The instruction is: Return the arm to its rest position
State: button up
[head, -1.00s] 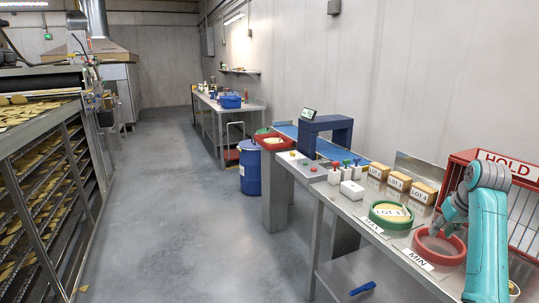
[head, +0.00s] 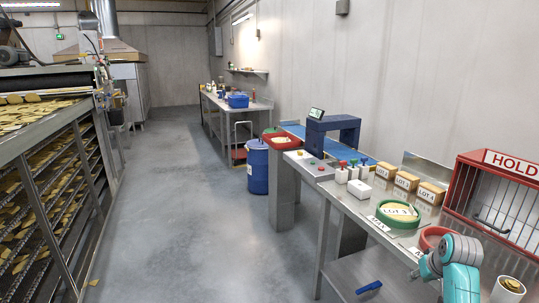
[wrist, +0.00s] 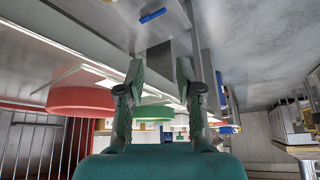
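My arm (head: 460,268) is teal and grey and shows at the lower right of the head view, in front of the steel bench. My gripper (wrist: 160,76) shows in the wrist view with its two dark green fingers apart and nothing between them. In the head view the fingers are hard to make out. The red round tray (head: 432,234) is partly hidden by my arm; it also shows at the left of the upside-down wrist view, apart from the fingers. The green round tray (head: 382,218) holds a LOT 3 item and stands further along the bench.
A red HOLD cage (head: 505,195) stands at the back right of the bench. Several LOT boxes (head: 407,180) line the wall side. A blue object (head: 369,287) lies on the lower shelf. A blue drum (head: 255,170) stands beyond. The floor between the bench and the left rack is clear.

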jog(key=s+a+f+t, duration=0.1)
jog(key=s+a+f, duration=0.65)
jog(key=f, duration=0.25)
jog(key=s+a+f+t, duration=0.2)
jog(key=s+a+f, duration=0.55)
jog(key=f, duration=0.35)
jog(key=s+a+f+t, duration=0.15)
jog(key=s+a, duration=0.35)
jog(key=s, duration=0.5)
jog(key=s+a+r+n+t, duration=0.1)
jog(key=s+a+r, duration=0.2)
jog(key=s, duration=0.6)
jog(key=s+a+r+t, duration=0.1)
jog(key=s+a+r, duration=0.15)
jog(key=s, duration=0.65)
jog(key=s+a+r+n+t+y, duration=0.1)
jog(key=s+a+r+t, duration=0.1)
jog(key=s+r, duration=1.1)
jog(key=shift+a+r, duration=0.45)
jog(key=shift+a, duration=0.05)
